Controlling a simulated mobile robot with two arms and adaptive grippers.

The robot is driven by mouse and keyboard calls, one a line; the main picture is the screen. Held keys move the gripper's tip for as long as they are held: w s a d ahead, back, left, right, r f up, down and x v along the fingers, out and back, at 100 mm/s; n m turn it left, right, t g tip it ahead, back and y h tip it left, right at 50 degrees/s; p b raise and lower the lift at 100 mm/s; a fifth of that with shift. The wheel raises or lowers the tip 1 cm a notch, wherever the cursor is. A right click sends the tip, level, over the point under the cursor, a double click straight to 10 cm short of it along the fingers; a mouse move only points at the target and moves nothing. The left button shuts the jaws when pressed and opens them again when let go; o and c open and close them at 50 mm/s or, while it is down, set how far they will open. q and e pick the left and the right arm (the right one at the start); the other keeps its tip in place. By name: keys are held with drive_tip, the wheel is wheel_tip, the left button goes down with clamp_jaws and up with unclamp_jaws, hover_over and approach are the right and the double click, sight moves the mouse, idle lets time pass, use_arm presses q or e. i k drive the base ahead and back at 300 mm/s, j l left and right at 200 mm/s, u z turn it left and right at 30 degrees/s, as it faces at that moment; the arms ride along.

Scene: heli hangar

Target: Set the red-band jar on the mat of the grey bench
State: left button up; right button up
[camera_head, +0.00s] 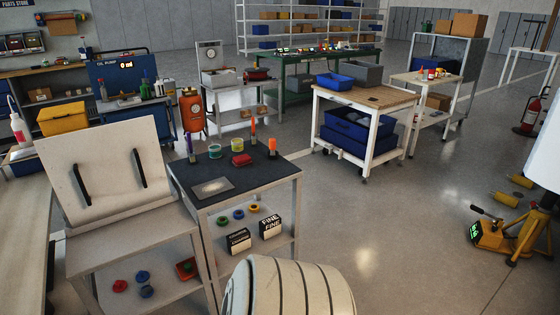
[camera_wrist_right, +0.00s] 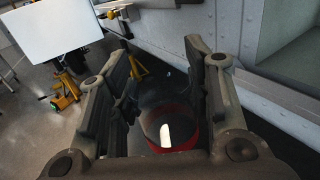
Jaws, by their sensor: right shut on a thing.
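In the right wrist view my right gripper (camera_wrist_right: 168,105) is shut around a dark, see-through jar with a red band (camera_wrist_right: 180,146). The jar's open rim faces the camera, and its lower part is hidden by the fingers and by shadow. In the head view a grey-framed bench with a dark top (camera_head: 262,178) stands at centre left. A small light grey mat (camera_head: 212,188) lies near its front left and looks bare. Neither gripper shows in the head view, so I cannot tell how far the jar is from this bench.
A pale bench with a tilted board (camera_head: 105,170) adjoins on the left. A wooden-topped cart (camera_head: 365,97) stands behind right.

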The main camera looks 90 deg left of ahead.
sight(247, 172)
drive_tip(key=j+u, duration=0.15)
drive_tip(key=u, duration=1.4)
drive_tip(key=j+u, duration=0.1)
drive_tip(key=u, duration=0.3)
drive_tip(key=i+j+u, duration=0.1)
drive_tip(key=u, duration=0.25)
drive_tip(key=i+u, duration=0.15)
drive_tip(key=u, duration=0.25)
drive_tip(key=i+j+u, duration=0.1)
drive_tip(key=u, duration=0.25)
drive_tip(key=i+u, duration=0.4)
drive_tip(key=i, duration=0.2)
drive_tip(key=i+l+u, duration=0.25)
drive_tip(key=i+u, duration=0.15)
drive_tip(key=i, duration=0.2)
